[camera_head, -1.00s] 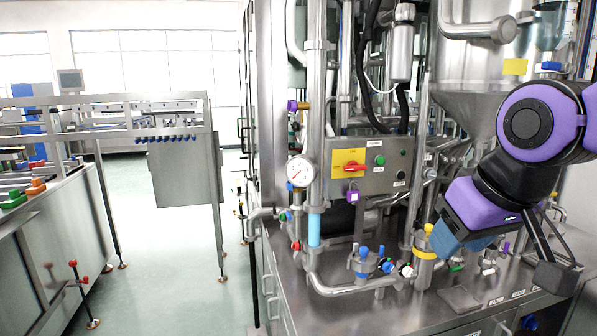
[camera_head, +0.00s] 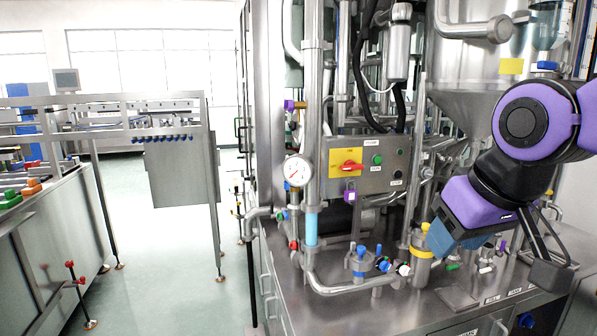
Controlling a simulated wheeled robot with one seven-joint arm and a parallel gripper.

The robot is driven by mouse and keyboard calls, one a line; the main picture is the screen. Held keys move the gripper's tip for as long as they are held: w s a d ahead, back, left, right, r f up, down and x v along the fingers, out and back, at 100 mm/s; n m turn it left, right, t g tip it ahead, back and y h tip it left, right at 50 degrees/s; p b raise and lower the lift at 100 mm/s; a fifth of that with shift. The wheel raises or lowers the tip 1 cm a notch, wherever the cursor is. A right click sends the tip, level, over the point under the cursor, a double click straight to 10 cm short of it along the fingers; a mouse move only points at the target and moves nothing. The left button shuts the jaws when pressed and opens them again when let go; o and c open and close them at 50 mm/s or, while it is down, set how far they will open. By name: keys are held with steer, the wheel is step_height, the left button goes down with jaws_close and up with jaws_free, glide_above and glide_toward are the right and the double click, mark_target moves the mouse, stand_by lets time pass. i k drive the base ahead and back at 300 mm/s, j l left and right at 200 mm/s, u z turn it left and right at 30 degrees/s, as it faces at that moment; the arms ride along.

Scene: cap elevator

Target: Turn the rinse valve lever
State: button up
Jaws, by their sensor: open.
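My gripper (camera_head: 492,252) hangs at the right of the head view, above the steel bench of the machine. It is open and nothing shows between its fingers; part of it is hidden behind my purple wrist. I cannot tell for sure which part is the rinse valve lever, as the labels are too small to read. Small coloured valve handles show on the pipes: a purple one (camera_head: 290,105) at the upper left, a red one (camera_head: 293,245) lower down, and blue ones (camera_head: 361,251) on the bench.
A control box with a red-and-yellow switch (camera_head: 348,166) and a pressure gauge (camera_head: 297,171) are on the machine's front. A steel hopper (camera_head: 470,85) is behind my arm. A conveyor frame (camera_head: 100,130) stands left. The floor (camera_head: 165,275) between is clear.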

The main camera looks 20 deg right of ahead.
mark_target(500, 254)
steer(key=z, duration=1.5)
steer(key=i+j+z, duration=0.15)
steer(key=i+j, duration=0.2)
steer(key=i+j+z, duration=0.15)
steer(key=j, duration=0.4)
steer(key=i, duration=0.1)
